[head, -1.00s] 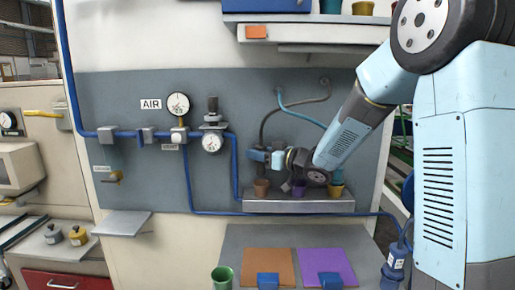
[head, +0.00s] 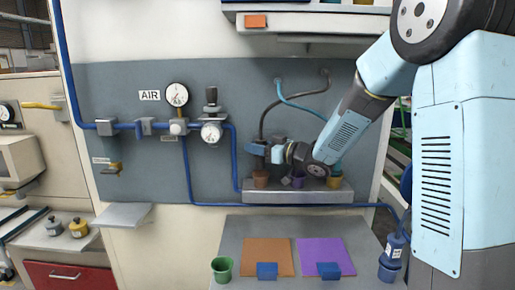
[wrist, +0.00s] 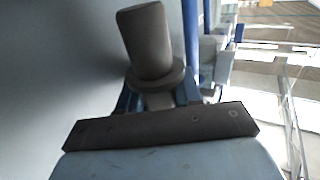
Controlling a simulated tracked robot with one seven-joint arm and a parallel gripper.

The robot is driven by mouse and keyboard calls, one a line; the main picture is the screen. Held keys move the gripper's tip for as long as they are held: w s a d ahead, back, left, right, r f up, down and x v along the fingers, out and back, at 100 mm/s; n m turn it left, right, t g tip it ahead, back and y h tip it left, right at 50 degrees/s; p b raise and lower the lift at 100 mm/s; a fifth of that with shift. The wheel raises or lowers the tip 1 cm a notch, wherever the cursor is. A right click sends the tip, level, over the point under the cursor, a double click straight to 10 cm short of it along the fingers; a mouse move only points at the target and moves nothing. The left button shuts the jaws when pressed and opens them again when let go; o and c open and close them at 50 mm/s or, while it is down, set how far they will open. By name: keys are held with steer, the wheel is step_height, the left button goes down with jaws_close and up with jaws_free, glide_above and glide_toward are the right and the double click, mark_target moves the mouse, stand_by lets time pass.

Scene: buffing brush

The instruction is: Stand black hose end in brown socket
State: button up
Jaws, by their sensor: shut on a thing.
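My gripper (head: 263,150) is shut on the black hose end, just above the brown socket (head: 260,180) in the head view. The black hose (head: 292,97) hangs from the wall panel and curves down to the gripper. In the wrist view, the dark hose end (wrist: 150,42), with a collar at its base, stands out between the blue fingers. The brown socket is a small cup at the left of the grey ledge. The hose end's lower tip is hidden, so I cannot tell whether it touches the socket.
A purple socket (head: 298,182) and a yellow socket (head: 334,182) stand on the ledge (head: 300,196) right of the brown one. A blue hose (head: 298,104) hangs behind my arm. Gauges (head: 177,95) and blue pipes are at the left.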

mark_target(258, 160)
steer(key=shift+f, duration=0.1)
stand_by(0.6)
steer(key=shift+f, duration=0.35)
steer(key=shift+f, duration=1.55)
stand_by(0.6)
steer(key=shift+f, duration=0.35)
steer(key=shift+f, duration=0.1)
steer(key=o, duration=1.2)
steer(key=shift+d, duration=0.1)
